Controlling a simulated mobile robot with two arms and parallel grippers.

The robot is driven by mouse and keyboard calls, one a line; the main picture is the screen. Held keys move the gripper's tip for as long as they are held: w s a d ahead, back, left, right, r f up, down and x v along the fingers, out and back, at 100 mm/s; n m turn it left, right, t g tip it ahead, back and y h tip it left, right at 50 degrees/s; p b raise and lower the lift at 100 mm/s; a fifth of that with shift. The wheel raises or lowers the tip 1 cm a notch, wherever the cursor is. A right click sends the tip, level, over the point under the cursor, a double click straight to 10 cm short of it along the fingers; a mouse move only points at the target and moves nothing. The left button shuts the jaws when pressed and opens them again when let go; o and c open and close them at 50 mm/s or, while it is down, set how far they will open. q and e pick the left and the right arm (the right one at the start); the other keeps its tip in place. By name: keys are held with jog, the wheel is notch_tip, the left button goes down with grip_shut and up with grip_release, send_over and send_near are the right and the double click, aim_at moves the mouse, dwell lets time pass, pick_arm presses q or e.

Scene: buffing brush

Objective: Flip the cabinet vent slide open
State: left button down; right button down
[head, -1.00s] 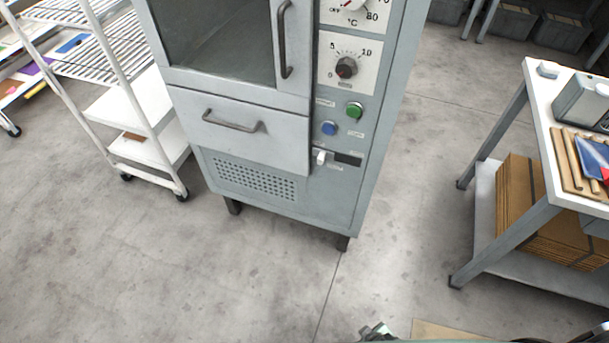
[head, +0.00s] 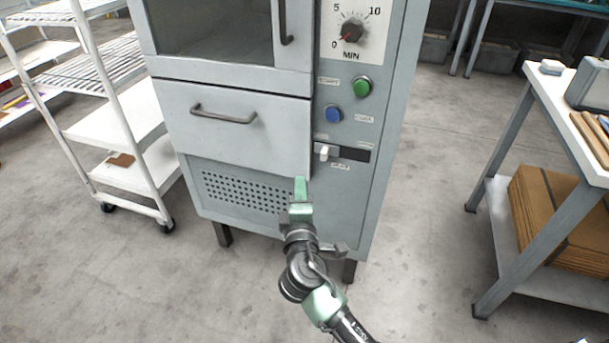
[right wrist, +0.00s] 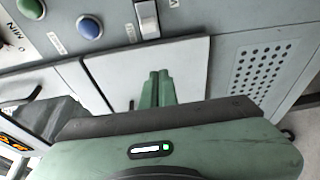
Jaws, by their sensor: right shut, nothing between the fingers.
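The vent slide is a small white knob (head: 323,151) at the left part of a dark slot (head: 354,153) on the front of the grey cabinet (head: 388,100), below the blue button. The knob also shows in the right wrist view (right wrist: 148,20), at the top. My right gripper (head: 300,184) is shut and empty, with its green fingertips in front of the cabinet, below and left of the knob. In the right wrist view its fingers (right wrist: 157,88) are together and apart from the knob. My left gripper is not in view.
A green button (head: 361,86) and a blue button (head: 333,115) sit above the slot. A drawer (head: 235,130) and a perforated vent panel (head: 245,190) are to the left.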

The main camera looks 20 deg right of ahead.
aim_at(299, 149)
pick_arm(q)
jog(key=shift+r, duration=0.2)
pick_arm(e)
jog(key=shift+r, duration=0.4)
